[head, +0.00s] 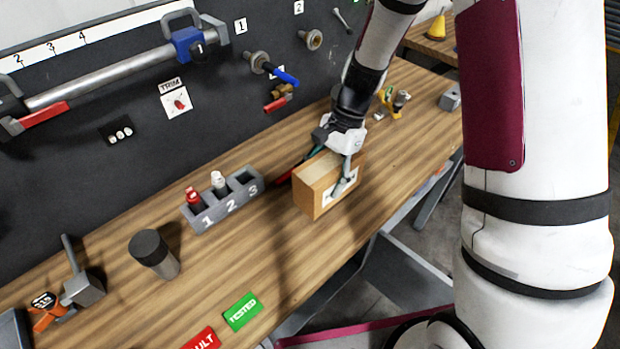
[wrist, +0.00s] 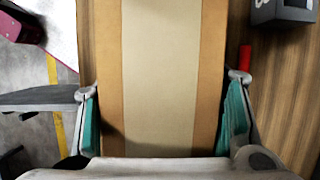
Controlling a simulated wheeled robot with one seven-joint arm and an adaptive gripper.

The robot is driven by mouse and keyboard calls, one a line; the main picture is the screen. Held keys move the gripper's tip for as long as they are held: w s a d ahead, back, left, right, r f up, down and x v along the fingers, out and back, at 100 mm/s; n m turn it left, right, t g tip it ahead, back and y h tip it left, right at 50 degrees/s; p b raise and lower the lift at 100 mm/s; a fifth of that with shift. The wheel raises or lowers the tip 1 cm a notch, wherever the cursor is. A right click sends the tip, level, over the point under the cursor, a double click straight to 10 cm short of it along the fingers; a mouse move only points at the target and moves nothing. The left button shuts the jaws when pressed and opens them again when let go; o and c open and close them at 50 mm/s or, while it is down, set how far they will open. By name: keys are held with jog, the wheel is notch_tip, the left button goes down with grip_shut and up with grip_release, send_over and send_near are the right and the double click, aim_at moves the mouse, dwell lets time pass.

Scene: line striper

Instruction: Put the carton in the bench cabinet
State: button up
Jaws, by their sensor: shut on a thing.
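The carton (head: 313,190) is a brown box with a pale tape strip on top and a white label on its side. It stands on the wooden bench, or very close above it; I cannot tell which. My gripper (head: 334,168) is over it from above, one finger on each long side. In the wrist view the carton (wrist: 160,70) fills the middle, and the green pads of my gripper (wrist: 162,118) flank it, shut on it. The bench cabinet is not clearly visible in either view.
On the bench (head: 270,255), a grey numbered holder (head: 228,213) with a red and a white bottle stands left of the carton. A dark cylinder (head: 153,254), a green TESTED card (head: 242,311) and a red card (head: 203,340) are nearer. A black panel (head: 120,170) with pipework rises behind.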

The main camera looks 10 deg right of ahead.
jog(key=shift+w+a+f+p, duration=0.25)
jog(key=shift+w+a+f, duration=0.5)
jog(key=shift+f, duration=0.25)
jog(key=shift+w+a+f+p, duration=0.25)
jog(key=shift+w+a+f, duration=0.45)
jog(key=shift+f, duration=0.25)
jog(key=o, duration=1.6)
jog(key=shift+d, duration=0.1)
